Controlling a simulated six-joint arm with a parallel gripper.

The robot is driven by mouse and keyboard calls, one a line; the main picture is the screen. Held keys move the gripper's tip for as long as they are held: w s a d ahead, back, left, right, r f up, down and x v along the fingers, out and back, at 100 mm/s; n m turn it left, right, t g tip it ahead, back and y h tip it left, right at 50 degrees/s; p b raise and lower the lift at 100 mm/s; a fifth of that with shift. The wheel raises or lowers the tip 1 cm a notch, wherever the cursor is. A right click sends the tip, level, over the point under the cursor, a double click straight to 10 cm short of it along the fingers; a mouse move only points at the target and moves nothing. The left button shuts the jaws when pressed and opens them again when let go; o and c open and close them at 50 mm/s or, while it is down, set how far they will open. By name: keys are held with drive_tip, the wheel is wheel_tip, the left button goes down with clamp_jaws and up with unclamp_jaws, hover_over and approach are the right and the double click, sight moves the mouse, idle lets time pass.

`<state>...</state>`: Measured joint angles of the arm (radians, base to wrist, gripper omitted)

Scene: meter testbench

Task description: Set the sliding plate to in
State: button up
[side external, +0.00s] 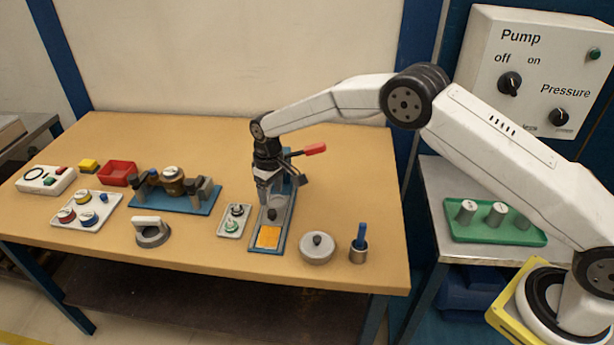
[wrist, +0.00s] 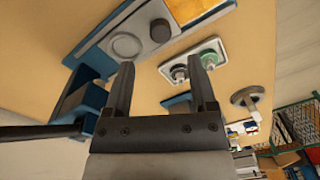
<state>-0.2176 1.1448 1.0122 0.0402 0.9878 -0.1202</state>
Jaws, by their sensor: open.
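The sliding plate (side external: 281,213) is a long grey plate on a narrow blue base, running toward the table's front edge. A dark round knob (side external: 272,213) stands on it, and an orange square (side external: 268,237) lies at its front end. In the wrist view the plate (wrist: 103,62) shows at the upper left with a pale round disc, the dark knob (wrist: 160,30) and part of the orange square (wrist: 187,9). My gripper (side external: 269,198) points down over the plate, behind the knob. Its two fingers (wrist: 160,85) are apart with nothing between them. The plate's rear end is partly hidden by my gripper.
A red-handled lever (side external: 315,149) stands right of my gripper. A white panel with two knobs (side external: 234,221) lies close on the left. A round lidded pot (side external: 317,247) and a cup with a blue tool (side external: 359,249) stand at right. The front table edge is near the plate.

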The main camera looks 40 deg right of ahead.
sight(272, 212)
drive_tip(key=shift+r, duration=0.65)
drive_tip(key=shift+d, duration=0.1)
drive_tip(key=shift+s+d+f+m+t+h, duration=0.15)
drive_tip(key=shift+s+f+m+t+h, duration=0.15)
drive_tip(key=shift+m+t, duration=0.35)
drive_tip(key=s+m+t, duration=0.2)
drive_tip(key=t, duration=0.1)
drive_tip(key=shift+s+a+t, duration=0.25)
drive_tip(key=shift+s+a, duration=0.15)
drive_tip(key=shift+f, duration=0.1)
drive_tip(key=shift+x, duration=3.75)
